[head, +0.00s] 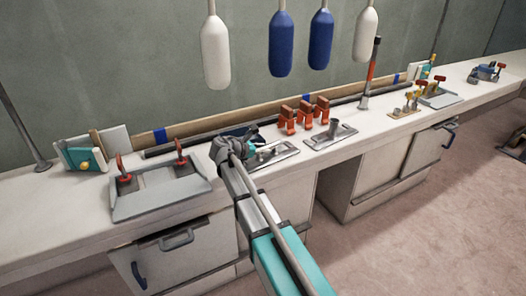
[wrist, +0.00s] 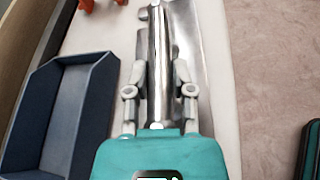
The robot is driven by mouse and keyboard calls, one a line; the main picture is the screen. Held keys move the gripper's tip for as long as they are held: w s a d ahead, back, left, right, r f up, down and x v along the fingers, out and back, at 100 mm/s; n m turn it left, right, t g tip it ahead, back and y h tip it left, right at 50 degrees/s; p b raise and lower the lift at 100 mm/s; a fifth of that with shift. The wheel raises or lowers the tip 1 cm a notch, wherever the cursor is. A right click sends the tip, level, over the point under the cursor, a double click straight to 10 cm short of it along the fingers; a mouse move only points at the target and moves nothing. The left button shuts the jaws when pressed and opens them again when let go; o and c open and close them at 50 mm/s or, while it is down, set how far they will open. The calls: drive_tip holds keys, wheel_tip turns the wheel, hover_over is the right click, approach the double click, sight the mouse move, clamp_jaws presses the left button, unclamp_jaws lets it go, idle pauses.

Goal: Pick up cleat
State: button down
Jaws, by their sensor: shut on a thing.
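The cleat (wrist: 157,65), a bright silver metal piece with a long rounded bar, lies lengthwise between the two fingers of my gripper (wrist: 157,85) in the wrist view. The fingers are closed in on it from both sides, and their tips are partly hidden beside it. In the head view my gripper (head: 252,146) is low over the bench at a flat metal plate (head: 280,153), and my arm hides most of the cleat there. I cannot tell whether the cleat touches the plate.
A dark blue open tray (wrist: 60,120) lies just left of my gripper in the wrist view. On the bench (head: 60,205) are a grey tray with red-handled items (head: 160,197), several orange clamps (head: 305,112) and a second metal plate (head: 345,137). Fenders (head: 281,45) hang above.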

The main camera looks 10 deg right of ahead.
drive_tip(key=shift+r, duration=0.15)
drive_tip(key=shift+r+p, duration=0.95)
drive_tip(key=shift+p, duration=0.05)
drive_tip(key=s+a+r+p, duration=0.3)
drive_tip(key=s+r+p, duration=0.7)
drive_tip(key=s, duration=0.3)
drive_tip(key=shift+s+a+r+p, duration=0.15)
drive_tip(key=shift+s+r+p, duration=0.15)
drive_tip(key=shift+r+p, duration=0.1)
